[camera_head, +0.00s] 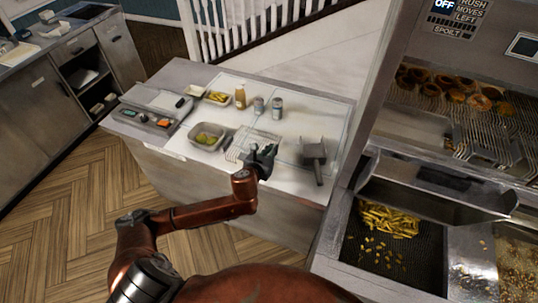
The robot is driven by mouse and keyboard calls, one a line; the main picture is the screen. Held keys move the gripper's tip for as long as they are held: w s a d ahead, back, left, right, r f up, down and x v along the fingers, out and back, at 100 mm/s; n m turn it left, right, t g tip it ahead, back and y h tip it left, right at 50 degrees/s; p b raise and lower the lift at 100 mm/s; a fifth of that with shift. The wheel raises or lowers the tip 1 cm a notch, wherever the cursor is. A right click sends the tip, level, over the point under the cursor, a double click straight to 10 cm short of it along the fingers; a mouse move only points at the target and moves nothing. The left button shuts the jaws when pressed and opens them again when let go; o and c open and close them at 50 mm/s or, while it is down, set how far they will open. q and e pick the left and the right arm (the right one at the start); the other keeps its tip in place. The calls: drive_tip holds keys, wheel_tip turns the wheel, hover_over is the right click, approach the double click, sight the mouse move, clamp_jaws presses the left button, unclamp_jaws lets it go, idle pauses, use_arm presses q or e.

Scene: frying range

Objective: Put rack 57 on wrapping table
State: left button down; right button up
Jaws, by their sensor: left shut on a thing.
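The wrapping table (180,152) is a counter with a pale top, in the middle of the head view. A small wire rack (236,150), which I take to be rack 57, is at the counter's near side. I cannot read a number on it. My left gripper (264,152) is shut on the rack's near right part and partly hides it. The rack looks low over or on the white top; I cannot tell whether it touches. My right gripper is out of view.
A fryer with chips (390,220) is at right.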

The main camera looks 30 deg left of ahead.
use_arm(q)
drive_tip(key=shift+w+a+f, duration=0.25)
drive_tip(key=shift+a+f, duration=0.2)
drive_tip(key=shift+f, duration=0.1)
drive_tip(key=shift+w+a+f, duration=0.25)
drive_tip(key=shift+a+f, duration=0.15)
drive_tip(key=shift+f, duration=0.1)
drive_tip(key=shift+w+a+f, duration=0.1)
drive_tip(key=shift+a+f, duration=0.05)
drive_tip(key=shift+f, duration=0.05)
drive_tip(key=shift+w+a+f, duration=0.15)
drive_tip(key=shift+a+f, duration=0.1)
drive_tip(key=shift+f, duration=0.2)
wheel_tip(320, 180, down, 3)
drive_tip(key=shift+f+b, duration=0.1)
drive_tip(key=shift+b, duration=0.2)
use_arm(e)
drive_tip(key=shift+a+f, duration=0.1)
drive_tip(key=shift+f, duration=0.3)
use_arm(q)
drive_tip(key=c, duration=2.1)
unclamp_jaws()
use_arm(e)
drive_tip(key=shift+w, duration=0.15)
